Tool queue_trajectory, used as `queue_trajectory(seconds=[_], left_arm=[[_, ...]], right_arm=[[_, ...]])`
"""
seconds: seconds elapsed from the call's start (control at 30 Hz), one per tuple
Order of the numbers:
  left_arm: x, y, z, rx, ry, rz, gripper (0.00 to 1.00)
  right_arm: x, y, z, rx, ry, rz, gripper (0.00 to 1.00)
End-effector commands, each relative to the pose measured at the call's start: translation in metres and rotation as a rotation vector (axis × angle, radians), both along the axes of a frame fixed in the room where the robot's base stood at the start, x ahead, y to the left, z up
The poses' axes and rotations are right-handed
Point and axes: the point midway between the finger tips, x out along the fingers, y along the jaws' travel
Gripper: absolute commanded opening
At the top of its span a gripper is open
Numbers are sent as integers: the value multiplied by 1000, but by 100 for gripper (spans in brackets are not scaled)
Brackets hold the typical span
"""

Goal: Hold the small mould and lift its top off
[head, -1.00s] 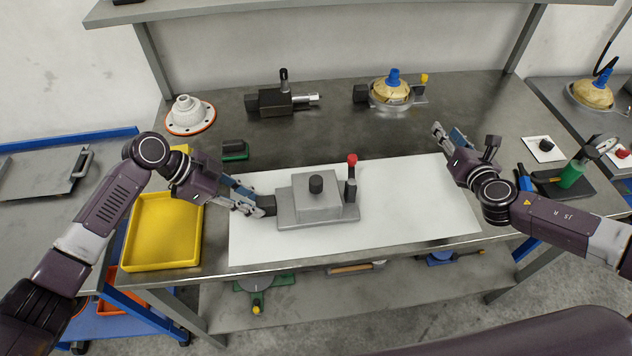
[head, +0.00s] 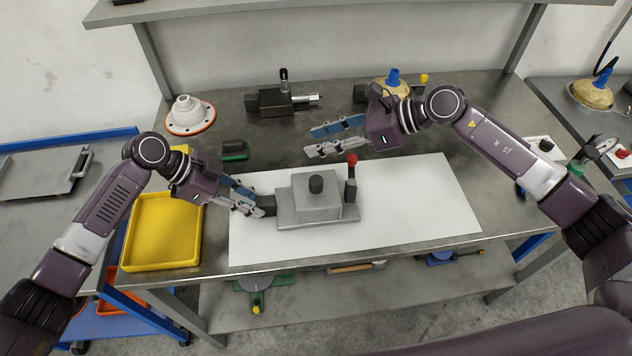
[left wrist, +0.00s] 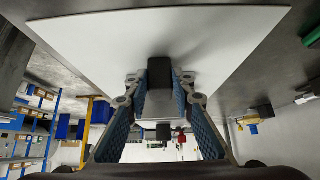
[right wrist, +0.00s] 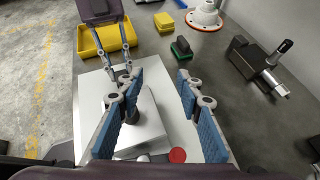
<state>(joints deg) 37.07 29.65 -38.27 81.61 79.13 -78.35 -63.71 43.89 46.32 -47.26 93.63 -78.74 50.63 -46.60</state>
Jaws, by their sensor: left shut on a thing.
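The small mould (head: 300,215) is a grey metal block on a flat base plate, lying on a white sheet (head: 420,215). Its top (head: 318,190) carries a black knob (head: 316,184). A red-tipped lever (head: 351,180) stands at the base's right end. My left gripper (head: 260,204) is shut on the black handle (head: 268,205) at the base's left end; the left wrist view shows the handle between the fingers. My right gripper (head: 318,142) is open and empty, above and behind the mould. In the right wrist view the knob (right wrist: 133,117) shows beyond its fingers (right wrist: 155,90).
A yellow tray (head: 162,262) stands to the left. Behind are a white flanged part (head: 190,115), a green-based block (head: 234,150), a dark clamp-like device (head: 270,103) and a round part with a blue top (head: 393,82). The sheet's right half is clear.

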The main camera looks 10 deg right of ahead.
Motion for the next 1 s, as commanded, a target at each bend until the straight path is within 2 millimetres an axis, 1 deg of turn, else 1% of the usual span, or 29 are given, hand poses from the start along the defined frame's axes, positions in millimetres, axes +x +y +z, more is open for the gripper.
queue_trajectory(seconds=[0.03, 0.17, 0.3, 0.5, 0.63, 0.77, 0.87, 1.0], left_arm=[[0, 0, 1, -1, -1, 1, 0], [0, 0, 1, -1, -1, 1, 0], [0, 0, 1, -1, -1, 1, 0], [0, 0, 1, -1, -1, 1, 0], [0, 0, 0, -1, -1, 1, 0], [0, 0, 0, 0, -1, 1, 0], [0, 0, 0, -1, -1, 1, 0], [0, 0, 0, -1, -1, 1, 0]], right_arm=[[-5, 4, 2, -41, -3, 49, 33], [-20, 4, 0, -174, 6, 167, 33], [-34, -5, -2, -314, 23, 268, 33], [-44, -22, -1, -462, 49, 349, 33], [-47, -28, 0, -509, 60, 371, 33], [-49, -28, -5, -523, 66, 378, 33], [-49, -23, -13, -522, 67, 378, 33], [-50, -13, -30, -520, 68, 378, 33]])
